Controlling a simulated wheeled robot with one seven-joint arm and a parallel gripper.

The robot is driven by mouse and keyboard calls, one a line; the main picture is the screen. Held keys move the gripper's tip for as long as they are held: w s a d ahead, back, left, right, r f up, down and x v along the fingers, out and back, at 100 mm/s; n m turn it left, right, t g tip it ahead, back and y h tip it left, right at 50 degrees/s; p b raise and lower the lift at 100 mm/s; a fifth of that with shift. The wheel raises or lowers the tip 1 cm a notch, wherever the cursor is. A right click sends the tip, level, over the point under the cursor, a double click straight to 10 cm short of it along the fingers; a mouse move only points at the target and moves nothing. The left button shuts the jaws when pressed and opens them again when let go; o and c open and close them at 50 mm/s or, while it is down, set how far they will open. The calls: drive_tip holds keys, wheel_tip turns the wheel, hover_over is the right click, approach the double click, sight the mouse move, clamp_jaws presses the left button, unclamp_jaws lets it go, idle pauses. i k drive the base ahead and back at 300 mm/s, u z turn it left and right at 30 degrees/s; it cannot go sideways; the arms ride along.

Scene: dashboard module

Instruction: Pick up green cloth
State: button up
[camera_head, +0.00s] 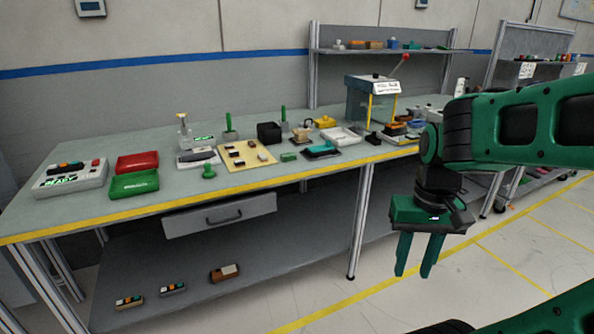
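My gripper (414,273) hangs in front of the workbench at the right, fingers pointing down. Its two green fingers are apart, with nothing between them. A flat teal-green piece (321,148) lies on a dark pad on the bench, left of and beyond my gripper. It may be the green cloth, but it is too small to tell for sure. Another small green item (432,46) lies on the raised back shelf, and its kind is unclear. My gripper is well apart from both.
The long grey workbench (80,207) has a yellow front edge. A red tray (137,162), a green tray (134,184), a control box (70,179) and a white tray (341,136) stand on it. A clear press with a red-knobbed lever (405,57) stands behind. Open floor lies in front.

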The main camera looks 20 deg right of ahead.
sight(288, 157)
drive_tip(key=z, duration=0.1)
drive_tip(key=k, duration=0.2)
drive_tip(key=u, duration=0.75)
drive_tip(key=i, duration=1.2)
drive_tip(key=z, duration=0.3)
drive_tip(key=i, duration=1)
drive_tip(key=z, duration=0.6)
